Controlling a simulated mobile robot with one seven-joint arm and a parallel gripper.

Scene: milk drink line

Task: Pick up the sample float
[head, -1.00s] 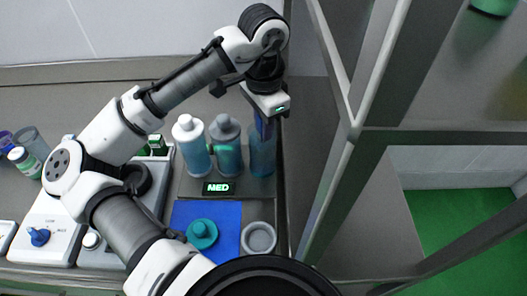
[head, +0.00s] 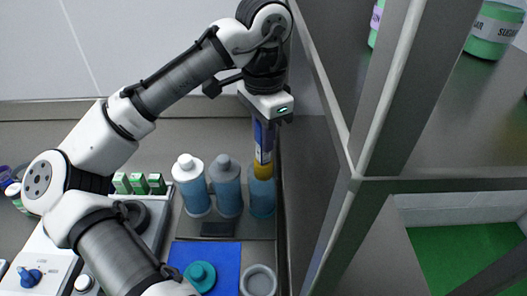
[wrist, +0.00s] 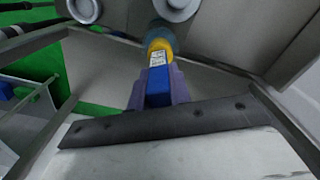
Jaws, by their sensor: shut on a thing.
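The sample float shows in the head view (head: 263,152) as a blue stem, a white label and a yellow bulb. It hangs upright from my gripper (head: 264,128), whose fingers are shut on its blue stem. The bulb is at the mouth of the right-hand blue, open bottle (head: 262,200). I cannot tell whether its lower end is still inside. In the wrist view, the float (wrist: 158,58) points away between the purple fingers of my gripper (wrist: 157,88), with the yellow bulb over the bottle.
Two capped bottles, one white-capped (head: 193,190) and one grey-capped (head: 227,192), stand left of the open bottle. A blue mat (head: 220,254) bears a teal lid (head: 200,275). A grey round cup (head: 259,281) stands beside it. A tall shelf frame (head: 345,215) rises close on the right.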

